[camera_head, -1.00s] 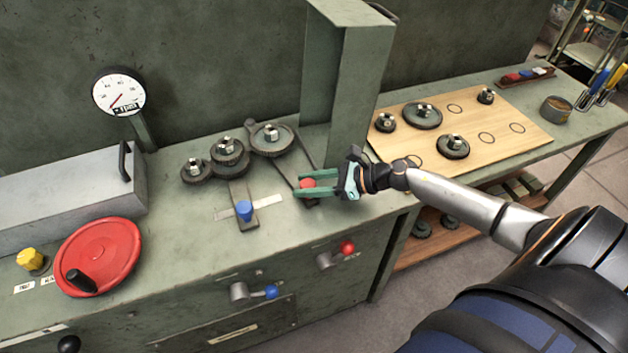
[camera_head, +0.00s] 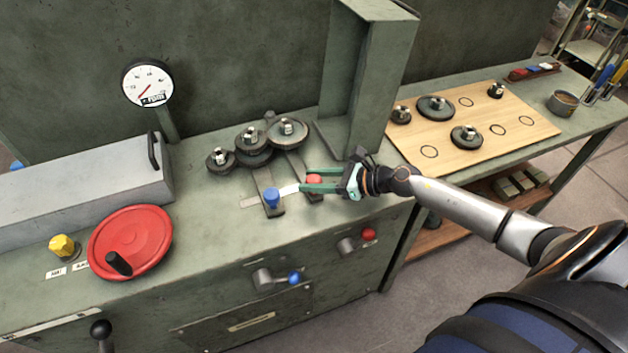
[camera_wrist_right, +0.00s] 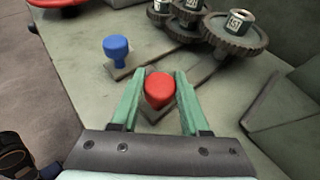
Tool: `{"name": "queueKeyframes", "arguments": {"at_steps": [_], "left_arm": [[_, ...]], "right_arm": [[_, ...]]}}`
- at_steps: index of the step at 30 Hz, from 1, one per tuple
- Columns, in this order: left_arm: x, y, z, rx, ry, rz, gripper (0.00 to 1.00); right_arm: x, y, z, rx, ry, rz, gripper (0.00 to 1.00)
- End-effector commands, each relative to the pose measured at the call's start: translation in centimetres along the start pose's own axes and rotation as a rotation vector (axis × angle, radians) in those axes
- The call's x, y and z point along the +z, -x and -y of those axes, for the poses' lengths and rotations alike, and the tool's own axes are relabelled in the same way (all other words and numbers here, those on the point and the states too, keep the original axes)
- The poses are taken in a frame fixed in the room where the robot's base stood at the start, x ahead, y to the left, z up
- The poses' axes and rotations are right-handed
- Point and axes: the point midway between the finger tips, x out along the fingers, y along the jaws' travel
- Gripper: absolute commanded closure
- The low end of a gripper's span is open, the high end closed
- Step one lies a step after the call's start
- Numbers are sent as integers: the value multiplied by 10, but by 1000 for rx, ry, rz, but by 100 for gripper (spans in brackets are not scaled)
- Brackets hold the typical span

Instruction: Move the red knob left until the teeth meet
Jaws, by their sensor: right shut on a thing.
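The red knob (camera_head: 314,180) sits at the near end of a dark lever arm whose far part runs under the large right gear (camera_head: 288,133). My right gripper (camera_head: 316,181) comes in from the right and is shut on the red knob, one green finger on each side; the knob also shows between the fingers in the right wrist view (camera_wrist_right: 159,88). The middle gear (camera_head: 254,146) and small gear (camera_head: 221,160) lie left of the large gear. The large and middle gears look close or touching; I cannot tell whether their teeth mesh. My left gripper is not in view.
The blue knob (camera_head: 271,198) on its own lever stands close left of the red knob. A tall green upright (camera_head: 352,85) rises behind my gripper. A wooden board (camera_head: 515,148) with loose gears is at right. A red handwheel (camera_head: 130,240) is at left.

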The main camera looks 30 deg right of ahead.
Motion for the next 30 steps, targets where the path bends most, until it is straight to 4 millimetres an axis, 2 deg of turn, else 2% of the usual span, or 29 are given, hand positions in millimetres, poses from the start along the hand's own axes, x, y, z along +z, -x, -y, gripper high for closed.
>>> {"name": "queueKeyframes", "arguments": {"at_steps": [9, 10, 17, 25, 30], "left_arm": [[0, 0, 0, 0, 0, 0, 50], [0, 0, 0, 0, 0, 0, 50], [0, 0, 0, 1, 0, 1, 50], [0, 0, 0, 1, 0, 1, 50], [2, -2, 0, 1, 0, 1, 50]], "right_arm": [[0, 0, -1, 4, 2, 0, 100], [0, 0, -1, 4, 2, 0, 51], [0, 0, -1, 3, 1, 0, 26], [0, 1, -1, 2, 1, 0, 25], [-2, 13, 0, 0, 2, -2, 25]]}}
